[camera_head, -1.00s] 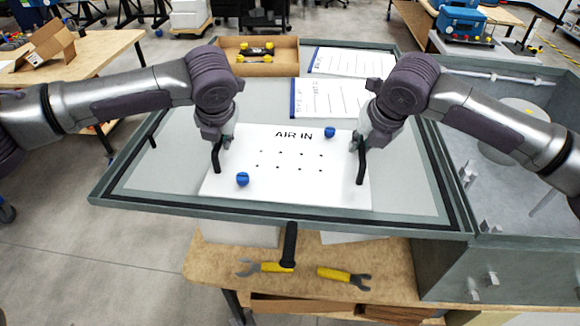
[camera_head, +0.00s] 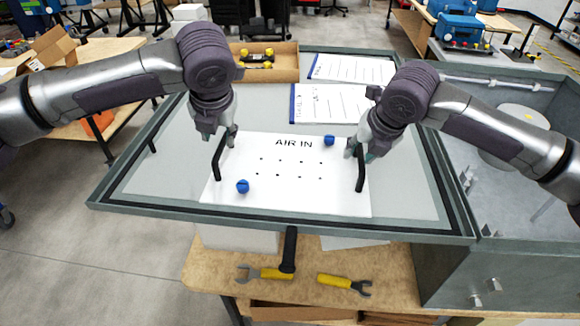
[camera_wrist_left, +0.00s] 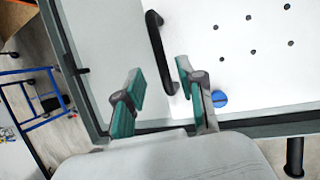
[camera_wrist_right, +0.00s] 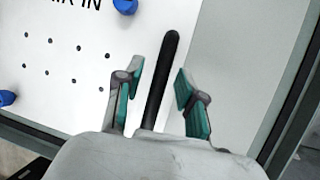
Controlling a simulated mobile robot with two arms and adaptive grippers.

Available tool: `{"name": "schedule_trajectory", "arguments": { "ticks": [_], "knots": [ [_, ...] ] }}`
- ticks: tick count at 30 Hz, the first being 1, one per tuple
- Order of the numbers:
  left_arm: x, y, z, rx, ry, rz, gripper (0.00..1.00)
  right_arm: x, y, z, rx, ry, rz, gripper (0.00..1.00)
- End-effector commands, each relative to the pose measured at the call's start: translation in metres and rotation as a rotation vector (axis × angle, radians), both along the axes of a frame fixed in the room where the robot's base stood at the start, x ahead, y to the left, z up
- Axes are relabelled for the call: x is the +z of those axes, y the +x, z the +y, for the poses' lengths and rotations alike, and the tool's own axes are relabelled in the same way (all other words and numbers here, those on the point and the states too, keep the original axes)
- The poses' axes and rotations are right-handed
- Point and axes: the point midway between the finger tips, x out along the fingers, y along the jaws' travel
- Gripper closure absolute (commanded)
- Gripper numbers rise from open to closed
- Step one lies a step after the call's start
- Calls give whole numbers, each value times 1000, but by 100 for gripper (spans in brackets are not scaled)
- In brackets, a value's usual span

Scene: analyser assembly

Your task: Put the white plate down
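The white plate (camera_head: 290,197), marked AIR IN, lies on the grey framed panel with two black handles and two blue knobs. My left gripper (camera_head: 229,137) is open just above the left handle (camera_head: 219,156). In the left wrist view, its fingers (camera_wrist_left: 160,84) are spread and the handle (camera_wrist_left: 158,45) lies beyond them, free. My right gripper (camera_head: 358,152) is open at the right handle (camera_head: 361,168). In the right wrist view, the handle (camera_wrist_right: 161,80) stands between its spread fingers (camera_wrist_right: 158,88), apart from both.
Two lined sheets (camera_head: 325,104) and a cardboard tray (camera_head: 266,64) with yellow-ended parts lie at the back of the panel. Two yellow tools (camera_head: 343,282) lie on the wooden shelf below. An open grey box (camera_head: 500,130) stands on the right.

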Motion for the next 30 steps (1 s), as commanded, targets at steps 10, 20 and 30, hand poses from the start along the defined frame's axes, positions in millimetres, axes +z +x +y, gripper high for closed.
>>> {"name": "schedule_trajectory", "arguments": {
  "ticks": [10,20,30],
  "knots": [
    [50,-21,-8,1,0,-1,61,0,0,0,1,1,0,61],
    [55,-24,-9,2,1,0,61,35,-14,-6,0,2,-4,61],
    [54,-24,-9,1,2,0,61,95,-40,-17,0,1,-2,61]
  ]
}}
